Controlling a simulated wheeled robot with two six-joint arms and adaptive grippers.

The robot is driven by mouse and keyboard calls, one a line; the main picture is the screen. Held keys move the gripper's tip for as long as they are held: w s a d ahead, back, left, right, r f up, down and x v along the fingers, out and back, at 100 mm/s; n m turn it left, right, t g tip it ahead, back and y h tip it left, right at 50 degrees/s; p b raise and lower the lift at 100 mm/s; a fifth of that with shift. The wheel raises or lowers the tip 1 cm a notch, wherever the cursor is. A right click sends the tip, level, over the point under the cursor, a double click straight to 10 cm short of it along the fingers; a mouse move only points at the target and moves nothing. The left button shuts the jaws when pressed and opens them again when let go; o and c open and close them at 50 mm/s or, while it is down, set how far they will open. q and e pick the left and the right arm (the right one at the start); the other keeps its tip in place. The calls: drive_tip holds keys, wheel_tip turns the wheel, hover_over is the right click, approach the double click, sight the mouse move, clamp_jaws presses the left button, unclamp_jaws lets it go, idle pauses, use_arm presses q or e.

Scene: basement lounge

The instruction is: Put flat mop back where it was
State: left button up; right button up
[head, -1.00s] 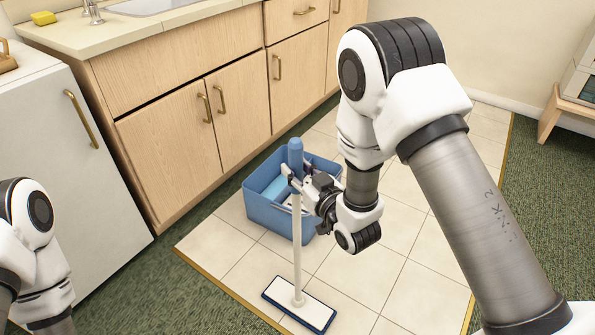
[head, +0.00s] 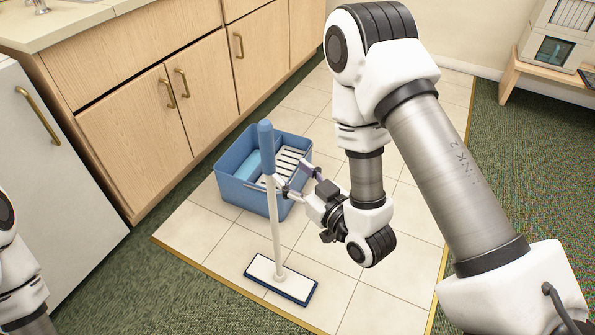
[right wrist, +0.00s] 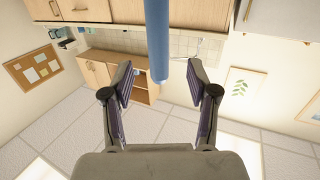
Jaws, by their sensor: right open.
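The flat mop (head: 274,225) stands upright on the tiles, with a white handle, a blue grip at the top and a flat white head with a dark blue edge. Its head rests flat on the floor in front of the blue bucket. My right gripper (head: 291,178) is open, just right of the handle below the blue grip. In the right wrist view the blue grip (right wrist: 157,40) shows beyond and between the open fingertips (right wrist: 160,80), apart from them. My left arm shows at the left edge; its gripper is out of view.
The blue bucket (head: 240,193) with a slatted insert stands behind the mop. Wooden cabinets (head: 135,130) and a white appliance (head: 55,185) line the left. Tiled floor (head: 385,285) is clear at front right. A low wooden stand (head: 540,75) is at far right.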

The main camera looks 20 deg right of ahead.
drive_tip(key=s+d+f+m+g+h, duration=0.1)
drive_tip(key=s+d+f+g+h, duration=0.1)
drive_tip(key=s+f+g, duration=0.65)
drive_tip(key=s+d+f+m+g+h, duration=0.1)
drive_tip(key=s+f+g, duration=0.3)
drive_tip(key=f, duration=0.8)
drive_tip(key=s+d+f+m+g+h, duration=0.1)
drive_tip(key=s+f+g, duration=0.3)
drive_tip(key=s, duration=0.8)
drive_tip(key=shift+d+f+p, duration=0.2)
drive_tip(key=shift+d+p, duration=0.1)
drive_tip(key=shift+d, duration=0.1)
